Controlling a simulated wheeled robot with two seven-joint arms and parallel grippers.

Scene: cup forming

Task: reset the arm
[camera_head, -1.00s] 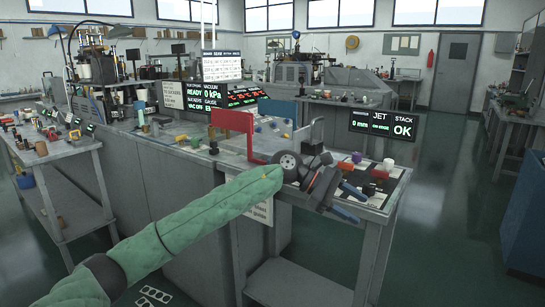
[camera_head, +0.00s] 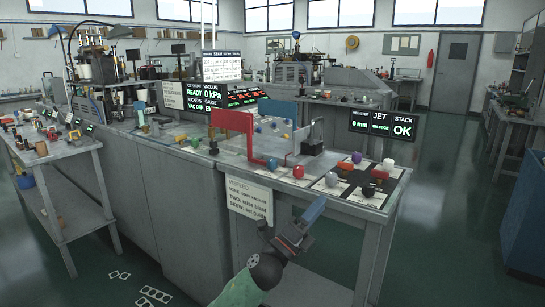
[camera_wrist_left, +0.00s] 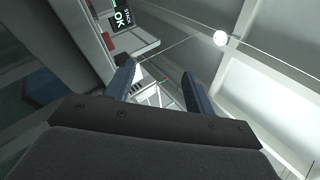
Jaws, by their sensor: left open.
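My left gripper (camera_head: 306,222) is in the lower middle of the head view, in front of the workbench (camera_head: 165,170) and apart from its front edge. In the left wrist view its two blue fingers (camera_wrist_left: 160,92) stand wide apart with nothing between them. My green-sleeved left arm comes in from the bottom of the head view, and only its end shows. My right gripper is not in view.
On the bench's right end stand several coloured knobs, among them a red one (camera_head: 298,171) and a purple one (camera_head: 356,157). A red frame (camera_head: 231,121) and a blue panel (camera_head: 278,110) stand behind. A side table (camera_head: 50,150) is at left. Open floor (camera_head: 450,220) lies at right.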

